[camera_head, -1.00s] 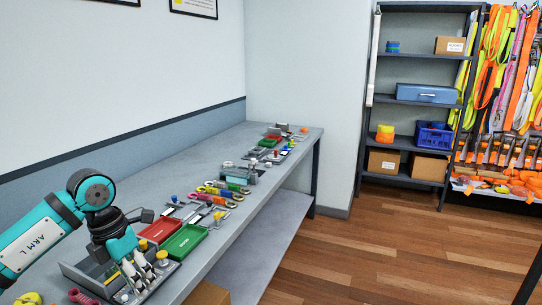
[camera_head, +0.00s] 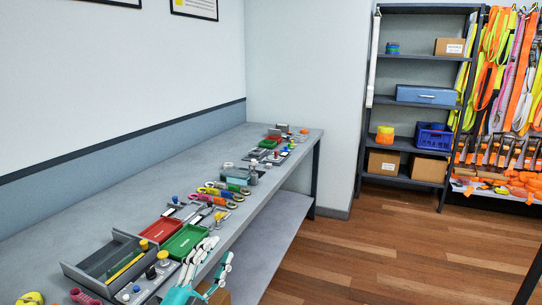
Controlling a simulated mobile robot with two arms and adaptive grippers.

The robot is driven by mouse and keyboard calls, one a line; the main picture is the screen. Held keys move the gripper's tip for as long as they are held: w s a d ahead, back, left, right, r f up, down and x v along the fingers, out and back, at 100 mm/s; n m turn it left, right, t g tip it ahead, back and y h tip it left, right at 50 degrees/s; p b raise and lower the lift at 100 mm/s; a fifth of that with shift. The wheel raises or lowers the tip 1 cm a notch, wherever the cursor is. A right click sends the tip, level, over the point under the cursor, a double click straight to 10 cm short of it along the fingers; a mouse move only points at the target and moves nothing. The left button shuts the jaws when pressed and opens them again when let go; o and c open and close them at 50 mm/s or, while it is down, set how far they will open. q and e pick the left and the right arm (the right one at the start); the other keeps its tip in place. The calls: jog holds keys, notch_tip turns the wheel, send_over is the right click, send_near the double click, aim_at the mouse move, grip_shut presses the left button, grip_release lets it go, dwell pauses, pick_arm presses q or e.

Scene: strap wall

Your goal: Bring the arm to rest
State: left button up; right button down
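My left gripper (camera_head: 219,250) is at the bottom of the head view, at the front edge of the grey workbench (camera_head: 205,160). Its pale fingers with teal parts are spread apart, and I see nothing between them. The rest of the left arm is out of the picture. My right gripper is not in view.
A grey tray (camera_head: 75,270) with yellow strips stands left of the gripper, beside a plate with several knobs (camera_head: 150,272). Red (camera_head: 160,229) and green (camera_head: 186,241) trays lie behind. A cardboard box (camera_head: 214,294) is below the bench. The wooden floor (camera_head: 390,245) at right is clear.

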pick_arm(q)
jog(key=s+a+f+n+g+y, duration=0.3)
jog(key=a+f+n+y, duration=0.2)
jog(key=f, duration=0.4)
jog(key=s+a+f+n+g+y, duration=0.35)
jog(key=f+n, duration=0.25)
jog(key=f, duration=0.2)
jog(key=s+a+f+n+g, duration=0.1)
jog(key=s+f+g, duration=0.5)
jog(key=s, duration=0.5)
jog(key=s+f+n+g, duration=0.2)
jog(key=s+f+g, duration=0.2)
jog(key=s+f, duration=0.5)
notch_tip(320, 180, down, 25)
jog(key=s+g, duration=0.2)
jog(key=s, duration=0.1)
jog(key=s+a+f+p, duration=0.1)
jog(key=s+a+f, duration=0.2)
jog(key=s+f, duration=1.2)
jog(key=shift+s+a+m+g, duration=0.15)
jog(key=shift+s+m+g, duration=0.2)
jog(key=shift+s, duration=0.1)
